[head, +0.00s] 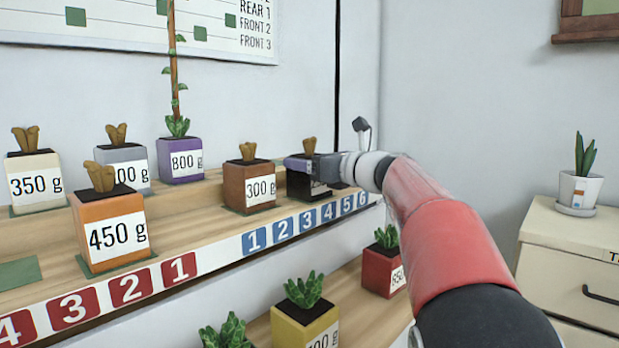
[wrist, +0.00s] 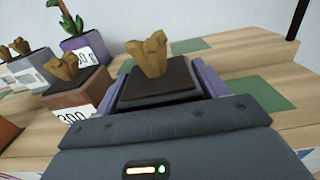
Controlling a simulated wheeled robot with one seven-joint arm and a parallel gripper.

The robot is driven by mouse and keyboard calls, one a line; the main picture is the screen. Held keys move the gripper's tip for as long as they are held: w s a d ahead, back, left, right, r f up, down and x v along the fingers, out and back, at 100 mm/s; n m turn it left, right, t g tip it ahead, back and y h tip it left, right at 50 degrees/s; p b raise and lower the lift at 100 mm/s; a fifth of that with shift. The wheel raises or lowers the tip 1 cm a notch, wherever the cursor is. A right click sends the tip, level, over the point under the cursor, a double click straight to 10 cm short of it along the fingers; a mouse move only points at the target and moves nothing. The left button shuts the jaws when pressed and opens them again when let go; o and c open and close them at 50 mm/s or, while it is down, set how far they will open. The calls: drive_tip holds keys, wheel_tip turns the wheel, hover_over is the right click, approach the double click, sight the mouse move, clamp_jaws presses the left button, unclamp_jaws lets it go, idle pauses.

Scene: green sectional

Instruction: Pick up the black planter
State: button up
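The black planter (head: 318,189) stands at the right end of the upper wooden shelf in the head view, with a brown cactus-like plant on top. My gripper (head: 300,167) reaches it from the right and covers much of it and its label. In the wrist view the planter (wrist: 160,82) sits between the two purple fingers of my gripper (wrist: 160,88), one on each side. The fingers are very close to its sides. Whether they press on it cannot be told. Its lower part is hidden by my gripper.
A brown 300 g planter (head: 249,184) stands just left of the black one. A purple 800 g planter (head: 181,160) and an orange 450 g planter (head: 109,228) are farther left. A lower shelf holds a red planter (head: 383,269) and a yellow planter (head: 304,325). A wall stands close behind.

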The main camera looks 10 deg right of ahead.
drive_tip(key=c, duration=0.7)
drive_tip(key=shift+r, duration=0.1)
drive_tip(key=shift+r+p, duration=2.35)
drive_tip(key=shift+r, duration=7.5)
